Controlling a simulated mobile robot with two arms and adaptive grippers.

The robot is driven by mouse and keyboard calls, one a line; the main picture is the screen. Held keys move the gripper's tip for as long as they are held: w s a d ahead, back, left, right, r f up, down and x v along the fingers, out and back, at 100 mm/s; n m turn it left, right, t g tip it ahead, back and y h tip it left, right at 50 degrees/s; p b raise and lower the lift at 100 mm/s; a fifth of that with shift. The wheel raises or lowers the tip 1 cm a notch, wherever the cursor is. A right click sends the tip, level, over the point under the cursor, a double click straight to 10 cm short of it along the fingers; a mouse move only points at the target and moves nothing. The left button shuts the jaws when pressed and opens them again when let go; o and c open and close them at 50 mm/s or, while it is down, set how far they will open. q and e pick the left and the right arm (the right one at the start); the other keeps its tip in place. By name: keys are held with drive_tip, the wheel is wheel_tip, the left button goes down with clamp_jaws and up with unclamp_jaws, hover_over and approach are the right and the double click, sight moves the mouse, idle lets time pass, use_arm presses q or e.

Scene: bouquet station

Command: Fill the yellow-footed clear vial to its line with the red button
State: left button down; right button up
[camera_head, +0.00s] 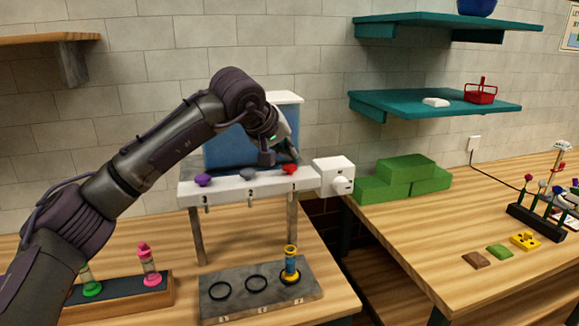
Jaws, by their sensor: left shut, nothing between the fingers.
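The clear vial (290,263) stands upright at the right ring of the grey base plate (237,299), below the dispenser's right-hand outlet. It shows yellow at its top and foot and a blue band low down; its fill line and level are too small to read. The red button (290,169) is at the right end of the white dispenser bar (244,187). My left gripper (284,157) is shut and empty, its tips at or just above the red button; I cannot tell whether they touch. My right gripper is out of view.
A purple button (203,179) and a grey button (248,174) share the bar. A rack (121,296) at the lower left holds a green-footed vial (90,283) and a pink-capped vial (150,265). Green blocks (403,178) stand on the right table. A gap separates the tables.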

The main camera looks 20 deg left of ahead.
sight(288, 167)
use_arm(q)
drive_tip(key=shift+f, duration=0.45)
drive_tip(key=shift+f+b, duration=0.6)
drive_tip(key=shift+b, duration=0.05)
idle(0.6)
drive_tip(key=shift+r, duration=0.1)
idle(0.4)
drive_tip(key=shift+r+p, duration=0.8)
drive_tip(key=shift+r, duration=0.15)
drive_tip(key=shift+r, duration=0.1)
wheel_tip(288, 167, up, 5)
drive_tip(key=p, duration=0.4)
drive_tip(key=shift+d, duration=0.1)
idle(1.0)
